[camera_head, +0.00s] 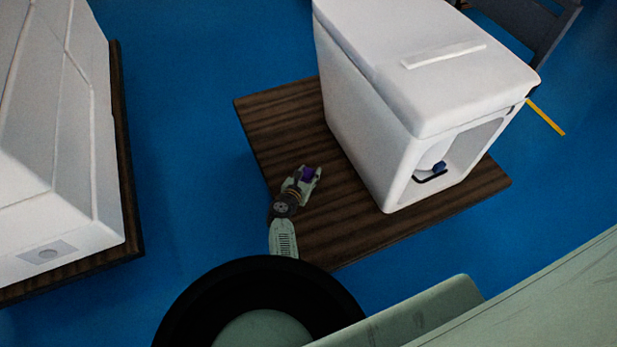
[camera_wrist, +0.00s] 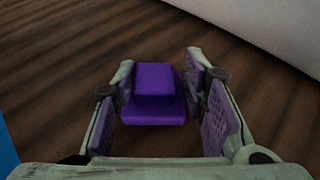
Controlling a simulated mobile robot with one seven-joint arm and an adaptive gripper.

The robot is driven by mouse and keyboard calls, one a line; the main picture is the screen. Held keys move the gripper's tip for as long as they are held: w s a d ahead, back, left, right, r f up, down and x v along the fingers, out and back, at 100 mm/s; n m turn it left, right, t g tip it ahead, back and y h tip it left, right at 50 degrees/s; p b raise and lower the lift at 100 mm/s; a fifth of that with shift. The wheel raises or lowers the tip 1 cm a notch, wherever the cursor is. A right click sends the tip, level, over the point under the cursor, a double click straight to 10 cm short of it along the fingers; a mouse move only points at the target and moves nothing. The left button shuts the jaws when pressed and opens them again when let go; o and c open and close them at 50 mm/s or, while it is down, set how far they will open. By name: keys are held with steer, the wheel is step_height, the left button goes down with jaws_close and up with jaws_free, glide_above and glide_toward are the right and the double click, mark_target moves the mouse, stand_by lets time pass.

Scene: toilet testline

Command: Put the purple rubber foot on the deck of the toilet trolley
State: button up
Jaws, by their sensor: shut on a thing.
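The purple rubber foot (camera_wrist: 153,92) is a stepped block with a smaller top on a wider base. It sits between the two fingers of my gripper (camera_wrist: 160,105), which is shut on it. The deck's dark wood (camera_wrist: 60,70) fills most of the wrist view behind the foot. I cannot tell whether the foot touches the deck.
A white toilet (camera_head: 365,120) stands on the deck to the right of my gripper. Another white unit on a wooden base (camera_head: 128,190) stands at the left. Blue floor (camera_head: 190,130) is clear between them. A dark grey frame (camera_head: 530,30) is at the top right.

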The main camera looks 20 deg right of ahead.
steer(key=shift+r, duration=0.1)
steer(key=shift+f, duration=0.25)
steer(key=o, duration=1.2)
steer(key=shift+r, duration=0.1)
steer(key=shift+r, duration=0.25)
steer(key=p+v, duration=0.2)
steer(key=v, duration=0.4)
steer(key=p+v, duration=0.3)
steer(key=v, duration=0.3)
steer(key=shift+f, duration=0.25)
